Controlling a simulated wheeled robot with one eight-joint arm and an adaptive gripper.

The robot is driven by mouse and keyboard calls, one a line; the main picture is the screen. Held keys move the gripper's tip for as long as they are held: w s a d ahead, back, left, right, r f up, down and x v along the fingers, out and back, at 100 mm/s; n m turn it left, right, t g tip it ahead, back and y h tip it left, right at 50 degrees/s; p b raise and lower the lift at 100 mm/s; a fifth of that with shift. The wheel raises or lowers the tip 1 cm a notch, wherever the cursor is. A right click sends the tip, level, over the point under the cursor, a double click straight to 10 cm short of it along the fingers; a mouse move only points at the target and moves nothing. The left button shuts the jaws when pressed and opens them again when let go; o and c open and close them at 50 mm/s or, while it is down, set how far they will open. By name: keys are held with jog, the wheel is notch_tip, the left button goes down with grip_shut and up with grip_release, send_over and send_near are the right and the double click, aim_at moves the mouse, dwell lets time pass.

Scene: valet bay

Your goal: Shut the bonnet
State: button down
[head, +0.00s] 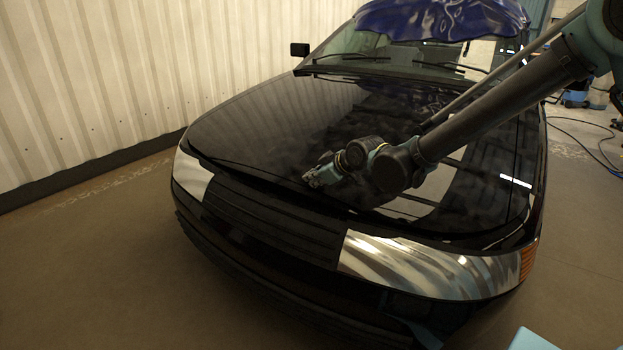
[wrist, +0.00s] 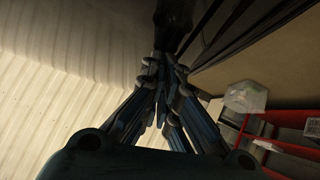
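The black bonnet (head: 270,110) of a dark car lies down over the engine bay in the head view, close to level with the wings. A dark gap line shows along its front edge above the grille (head: 270,220); I cannot tell if it is latched. My gripper (head: 312,178) is at the front middle of the bonnet, low over its surface. Whether it touches is unclear. In the wrist view the fingers of my gripper (wrist: 162,62) come together at the tips, with nothing clearly held. My arm hides part of the bonnet's right side.
A blue cover (head: 435,18) lies on the car's roof. A cream corrugated wall (head: 90,80) runs along the left. Bright headlamps (head: 430,268) flank the grille. The floor in front is clear. Cables and blue equipment (head: 577,95) stand at the far right. Red shelving (wrist: 262,145) shows in the wrist view.

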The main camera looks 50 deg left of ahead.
jog(key=r, duration=0.2)
jog(key=d+r, duration=0.1)
jog(key=r, duration=0.1)
jog(key=shift+w, duration=0.15)
jog(key=v, duration=0.9)
jog(key=shift+s+r, duration=0.35)
jog(key=shift+r, duration=0.05)
